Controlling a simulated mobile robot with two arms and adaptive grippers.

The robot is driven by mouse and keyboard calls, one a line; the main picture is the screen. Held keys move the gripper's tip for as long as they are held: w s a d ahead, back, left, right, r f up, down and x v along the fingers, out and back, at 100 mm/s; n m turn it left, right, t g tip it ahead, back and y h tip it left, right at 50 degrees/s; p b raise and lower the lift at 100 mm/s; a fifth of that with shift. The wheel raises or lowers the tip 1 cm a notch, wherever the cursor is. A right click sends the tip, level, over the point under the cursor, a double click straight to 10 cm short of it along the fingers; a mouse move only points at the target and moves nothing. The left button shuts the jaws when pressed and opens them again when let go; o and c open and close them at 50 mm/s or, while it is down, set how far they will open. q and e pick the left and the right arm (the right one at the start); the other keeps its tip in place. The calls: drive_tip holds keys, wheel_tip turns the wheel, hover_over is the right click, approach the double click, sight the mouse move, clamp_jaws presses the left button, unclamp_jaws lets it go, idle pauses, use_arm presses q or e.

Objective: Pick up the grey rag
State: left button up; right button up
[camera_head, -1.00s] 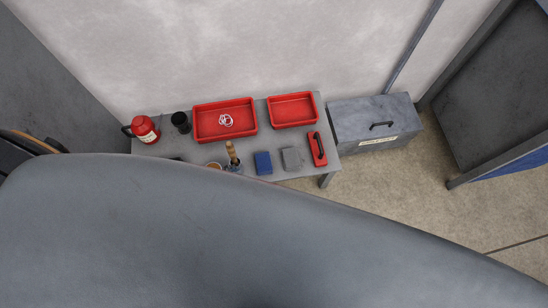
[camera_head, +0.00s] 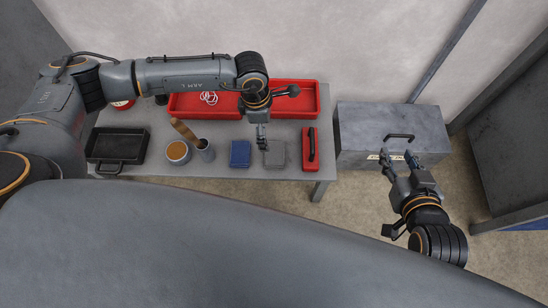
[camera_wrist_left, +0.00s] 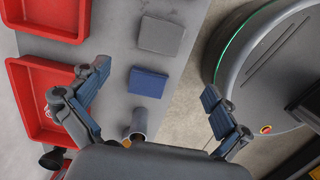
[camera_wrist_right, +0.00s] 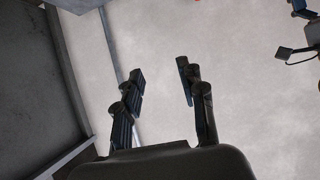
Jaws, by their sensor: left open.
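The grey rag (camera_head: 275,156) is a flat folded square on the grey table, between a blue folded cloth (camera_head: 240,153) and a red tool with a black handle (camera_head: 310,150). In the left wrist view the rag (camera_wrist_left: 161,37) lies at the top, beyond the blue cloth (camera_wrist_left: 147,82). My left gripper (camera_head: 263,142) is above the table near the rag's left edge, pointing down, open and empty; its fingers (camera_wrist_left: 156,80) are spread wide. My right gripper (camera_head: 396,164) is open and empty, in front of the grey metal box, away from the rag.
Red trays (camera_head: 200,107) stand along the back of the table, one with a white coil (camera_head: 209,98) in it. A grey metal box (camera_head: 385,125) is at right.

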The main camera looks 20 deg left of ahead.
use_arm(q)
drive_tip(key=b, duration=0.2)
hover_over(274, 153)
drive_tip(key=a, duration=0.1)
wheel_tip(274, 153, down, 8)
drive_tip(key=shift+s+r, duration=0.15)
drive_tip(key=shift+r, duration=0.1)
drive_tip(key=shift+f, duration=0.5)
drive_tip(key=f+b, duration=0.1)
drive_tip(key=f, duration=0.1)
drive_tip(key=d+f+b, duration=0.1)
drive_tip(key=f, duration=0.1)
drive_tip(key=shift+f, duration=0.2)
use_arm(e)
wheel_tip(274, 153, up, 18)
drive_tip(key=a+t+y, duration=0.2)
drive_tip(key=t+y, duration=0.2)
drive_tip(key=t, duration=0.8)
drive_tip(key=shift+w+a+r+n, duration=0.25)
drive_tip(key=shift+w+a+n, duration=0.05)
drive_tip(key=shift+w+a, duration=0.1)
use_arm(q)
drive_tip(key=shift+c, duration=0.2)
drive_tip(key=c, duration=1)
